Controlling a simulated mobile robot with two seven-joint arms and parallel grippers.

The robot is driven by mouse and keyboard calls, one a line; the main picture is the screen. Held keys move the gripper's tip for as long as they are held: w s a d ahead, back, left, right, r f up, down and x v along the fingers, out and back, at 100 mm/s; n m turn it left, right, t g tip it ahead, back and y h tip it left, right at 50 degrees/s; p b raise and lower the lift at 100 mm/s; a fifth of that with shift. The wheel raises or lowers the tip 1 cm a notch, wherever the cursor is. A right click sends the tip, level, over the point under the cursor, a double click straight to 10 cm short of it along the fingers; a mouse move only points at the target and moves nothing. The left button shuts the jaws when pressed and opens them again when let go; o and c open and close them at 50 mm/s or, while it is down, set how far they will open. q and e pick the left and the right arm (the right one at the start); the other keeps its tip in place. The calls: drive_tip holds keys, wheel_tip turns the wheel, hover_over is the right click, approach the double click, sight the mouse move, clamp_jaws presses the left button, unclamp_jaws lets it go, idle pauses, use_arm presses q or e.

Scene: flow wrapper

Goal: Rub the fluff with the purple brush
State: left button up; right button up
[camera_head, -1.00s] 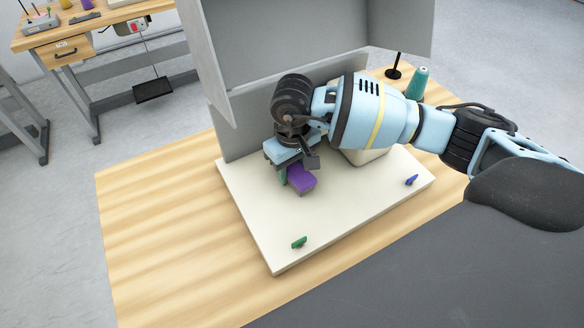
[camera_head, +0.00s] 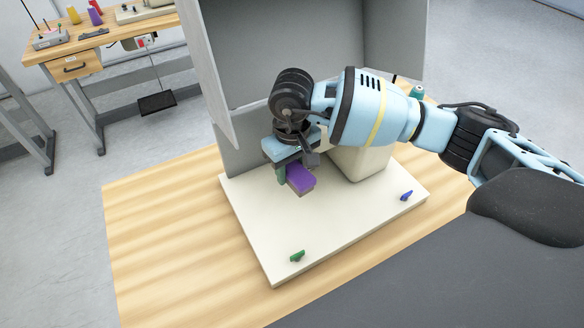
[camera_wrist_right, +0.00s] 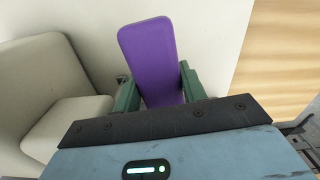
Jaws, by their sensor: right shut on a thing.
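The purple brush (camera_head: 300,178) is over the left part of the white board. My right gripper (camera_head: 288,172) is shut on the brush. In the right wrist view the brush (camera_wrist_right: 150,58) stands out between the two green fingers of the gripper (camera_wrist_right: 157,90). I cannot tell whether the brush touches the board. No fluff can be made out; a small dark bit (camera_wrist_right: 122,78) shows beside the left finger in the wrist view, too unclear to name. My left gripper is not in view.
The white board (camera_head: 260,218) lies on a wooden table (camera_head: 160,230). A green piece (camera_head: 297,256) and a blue piece (camera_head: 406,196) sit on it. A cream block (camera_head: 362,162) stands under my right arm. Grey panels (camera_head: 285,50) rise behind.

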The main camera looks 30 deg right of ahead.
drive_tip(key=shift+r+p, duration=0.5)
drive_tip(key=shift+r, duration=1.1)
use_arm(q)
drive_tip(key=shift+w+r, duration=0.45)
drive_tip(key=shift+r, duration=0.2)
